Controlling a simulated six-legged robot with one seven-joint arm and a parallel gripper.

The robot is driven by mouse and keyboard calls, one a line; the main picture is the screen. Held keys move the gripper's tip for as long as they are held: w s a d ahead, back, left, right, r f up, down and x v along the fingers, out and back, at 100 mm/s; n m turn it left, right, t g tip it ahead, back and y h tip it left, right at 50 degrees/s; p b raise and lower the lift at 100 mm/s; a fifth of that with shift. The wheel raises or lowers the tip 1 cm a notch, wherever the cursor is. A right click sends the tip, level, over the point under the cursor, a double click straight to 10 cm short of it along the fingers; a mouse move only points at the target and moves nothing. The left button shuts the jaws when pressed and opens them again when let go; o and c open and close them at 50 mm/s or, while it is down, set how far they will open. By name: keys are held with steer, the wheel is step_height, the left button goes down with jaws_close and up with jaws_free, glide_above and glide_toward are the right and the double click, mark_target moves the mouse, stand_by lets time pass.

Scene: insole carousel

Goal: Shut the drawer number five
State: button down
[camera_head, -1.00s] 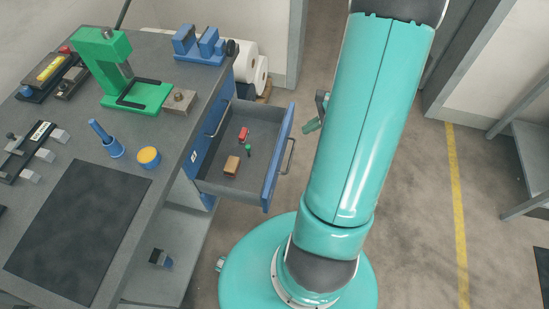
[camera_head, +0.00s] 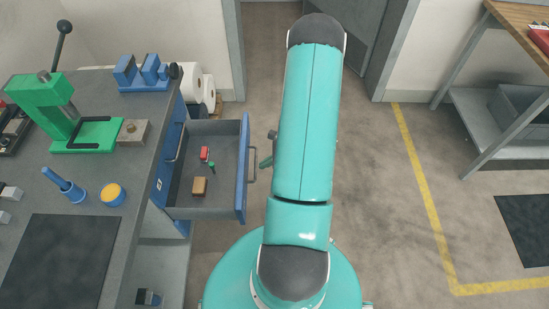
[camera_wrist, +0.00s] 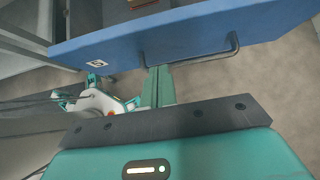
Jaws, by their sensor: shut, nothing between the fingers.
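The blue-fronted drawer (camera_head: 243,170) stands pulled out of the right side of the workbench, with its handle (camera_head: 251,165) facing my arm.
The grey workbench (camera_head: 122,170) carries a green press (camera_head: 50,95), a blue holder (camera_head: 143,75) and a yellow-topped pot (camera_head: 112,194). White rolls (camera_head: 192,85) stand behind the drawer.

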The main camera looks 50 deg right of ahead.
steer(key=shift+w+a+f, duration=0.2)
steer(key=shift+w+a, duration=1.3)
steer(key=shift+w, duration=0.3)
